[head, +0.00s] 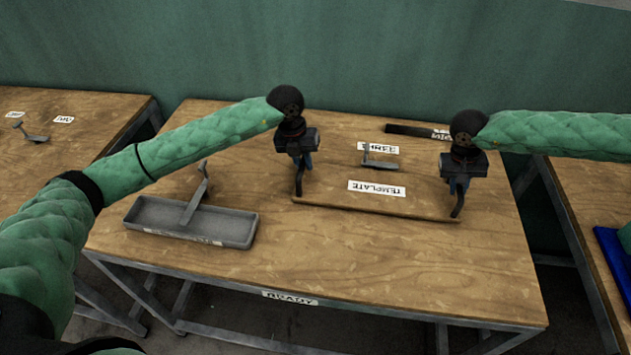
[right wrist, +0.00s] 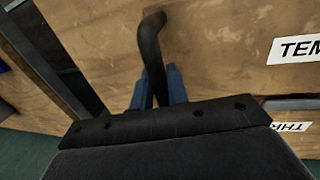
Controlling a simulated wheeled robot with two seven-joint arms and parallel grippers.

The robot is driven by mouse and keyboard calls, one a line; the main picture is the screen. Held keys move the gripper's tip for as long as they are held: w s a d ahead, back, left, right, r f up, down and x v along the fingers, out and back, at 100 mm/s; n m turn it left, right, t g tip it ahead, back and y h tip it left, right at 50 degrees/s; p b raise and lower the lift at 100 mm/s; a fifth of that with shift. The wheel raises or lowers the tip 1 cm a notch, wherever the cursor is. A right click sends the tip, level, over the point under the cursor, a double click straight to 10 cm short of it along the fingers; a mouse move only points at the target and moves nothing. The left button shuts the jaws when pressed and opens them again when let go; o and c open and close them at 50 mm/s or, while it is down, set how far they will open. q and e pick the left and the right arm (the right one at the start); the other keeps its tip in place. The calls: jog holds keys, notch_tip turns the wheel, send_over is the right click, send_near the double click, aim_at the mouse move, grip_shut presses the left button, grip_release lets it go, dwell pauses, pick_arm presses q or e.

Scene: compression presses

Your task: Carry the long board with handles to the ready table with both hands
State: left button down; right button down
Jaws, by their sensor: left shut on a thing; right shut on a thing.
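The long wooden board (head: 330,203) lies level over the middle of the ready table (head: 400,280), and its colour nearly matches the tabletop. I cannot tell whether it touches the table. A TEMPLATE label (head: 377,188) shows on it. My left gripper (head: 298,165) is shut on the dark handle (head: 299,184) at the board's left end. My right gripper (head: 457,183) is shut on the dark handle (head: 459,203) at its right end; that handle also shows between the blue fingers in the right wrist view (right wrist: 152,60). The table's front edge carries a READY label (head: 290,297).
A grey tray (head: 165,228) with a metal bracket (head: 195,195) stands left of the board. A small bracket (head: 378,161) and a THREE label (head: 378,148) lie behind it; a dark bar (head: 408,130) lies farther back. The table's front strip is clear. Other tables stand left and right.

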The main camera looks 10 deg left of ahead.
pick_arm(q)
jog(key=shift+a+f+b, duration=0.1)
jog(key=shift+f+b, duration=0.25)
jog(key=shift+f, duration=0.1)
pick_arm(e)
jog(key=shift+f, duration=0.45)
pick_arm(q)
jog(key=c, duration=1.4)
grip_release()
pick_arm(e)
jog(key=c, duration=1.4)
grip_release()
pick_arm(q)
jog(key=shift+o, duration=0.2)
pick_arm(e)
jog(key=shift+o, duration=0.2)
pick_arm(q)
jog(key=shift+r, duration=0.2)
pick_arm(e)
jog(key=shift+r, duration=0.1)
jog(key=shift+a+r, duration=0.1)
jog(key=shift+r, duration=0.35)
pick_arm(q)
notch_tip(320, 180, up, 12)
jog(key=a, duration=0.2)
jog(key=shift+f, duration=0.25)
pick_arm(e)
notch_tip(320, 180, up, 11)
jog(key=a, duration=0.2)
